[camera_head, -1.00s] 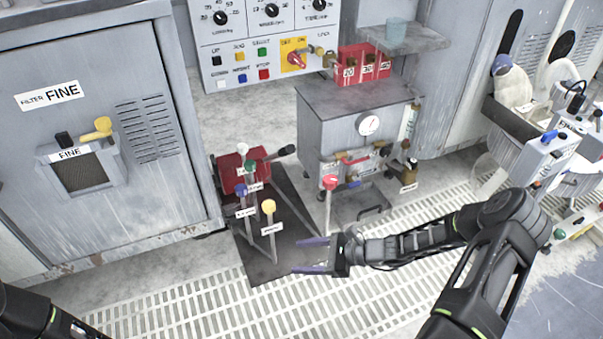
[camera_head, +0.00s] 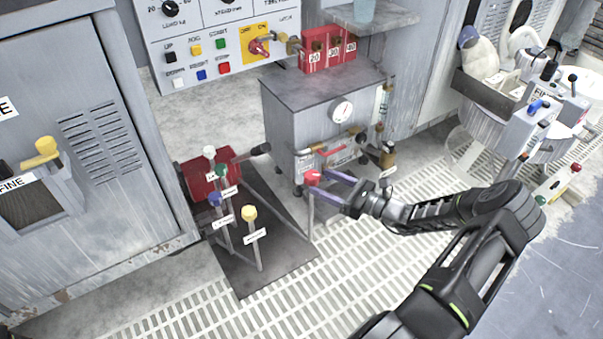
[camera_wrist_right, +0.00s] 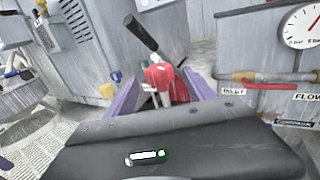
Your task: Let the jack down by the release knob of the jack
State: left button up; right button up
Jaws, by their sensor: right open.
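The red jack (camera_head: 200,183) stands on a dark mat, its black-gripped lever (camera_head: 262,149) pointing right. In front of it rise thin posts with a white knob (camera_head: 209,152), a green knob (camera_head: 221,170), a blue knob (camera_head: 215,199) and a yellow knob (camera_head: 249,213). A red knob (camera_head: 313,177) tops a post to their right. Their tags are too small to read, so I cannot tell which is the release knob. My right gripper (camera_head: 324,182) is open, its purple fingers close beside the red knob. In the right wrist view the red knob (camera_wrist_right: 159,76) appears between the fingers. My left gripper is out of view.
A grey cabinet with a gauge (camera_head: 342,111) and pipes stands just behind the red knob. A large grey filter cabinet (camera_head: 95,150) is at left. Slatted floor grating (camera_head: 330,285) lies open in front.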

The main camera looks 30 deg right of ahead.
aim_at(306, 176)
jog(key=b+x, duration=0.2)
jog(key=x, duration=0.4)
jog(key=shift+w+a+f+b, duration=0.15)
jog(key=shift+w+a+b, duration=0.05)
jog(key=shift+w+b, duration=0.1)
jog(key=shift+w+a, duration=0.2)
jog(key=shift+w, duration=0.3)
grip_shut()
